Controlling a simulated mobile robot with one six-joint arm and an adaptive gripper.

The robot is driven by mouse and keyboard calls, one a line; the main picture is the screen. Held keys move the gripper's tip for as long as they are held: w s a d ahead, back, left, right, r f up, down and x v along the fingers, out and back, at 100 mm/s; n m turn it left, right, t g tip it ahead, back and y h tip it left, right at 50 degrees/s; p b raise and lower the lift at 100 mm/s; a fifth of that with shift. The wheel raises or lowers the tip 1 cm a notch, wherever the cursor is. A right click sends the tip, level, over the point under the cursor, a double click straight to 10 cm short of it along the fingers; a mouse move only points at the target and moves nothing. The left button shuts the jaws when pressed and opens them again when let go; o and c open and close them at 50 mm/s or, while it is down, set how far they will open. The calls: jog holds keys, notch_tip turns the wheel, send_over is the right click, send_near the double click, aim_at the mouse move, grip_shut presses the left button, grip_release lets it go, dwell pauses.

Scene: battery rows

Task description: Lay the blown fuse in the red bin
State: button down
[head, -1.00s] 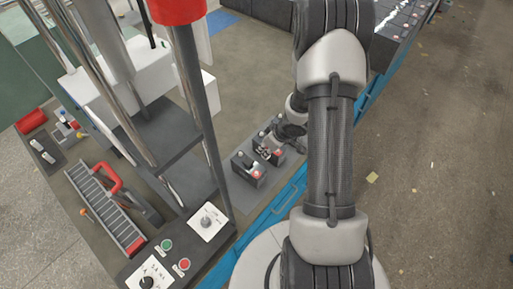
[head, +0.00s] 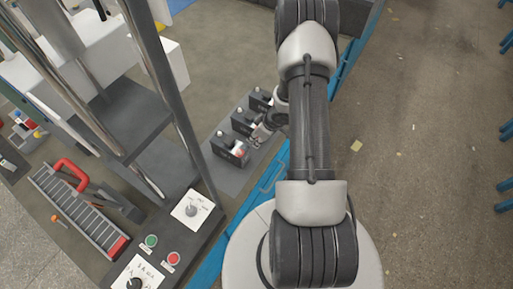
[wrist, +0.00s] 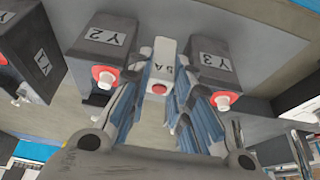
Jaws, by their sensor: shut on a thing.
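My gripper (wrist: 160,112) is shut on a white piece (wrist: 160,62) with a red round end and letters beginning "BA". The piece sits between the fingers, in the gap between dark blocks Y2 (wrist: 108,40) and Y3 (wrist: 212,62). I cannot tell whether it is the blown fuse or whether it touches the blocks. In the head view my gripper (head: 262,131) is low beside the row of dark blocks (head: 243,122), partly hidden by my arm. No red bin can be made out in the current frames.
Block Y1 (wrist: 35,62) stands left of Y2. A dark panel with green (head: 151,241) and red (head: 174,258) buttons and steel posts (head: 162,90) stand left of the blocks. A ribbed rack with a red handle (head: 72,172) lies farther left. Open floor (head: 430,150) lies right.

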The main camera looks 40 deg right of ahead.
jog(key=shift+f+b, duration=0.95)
jog(key=shift+f, duration=1.35)
jog(key=shift+f, duration=0.1)
jog(key=c, duration=1.7)
grip_release()
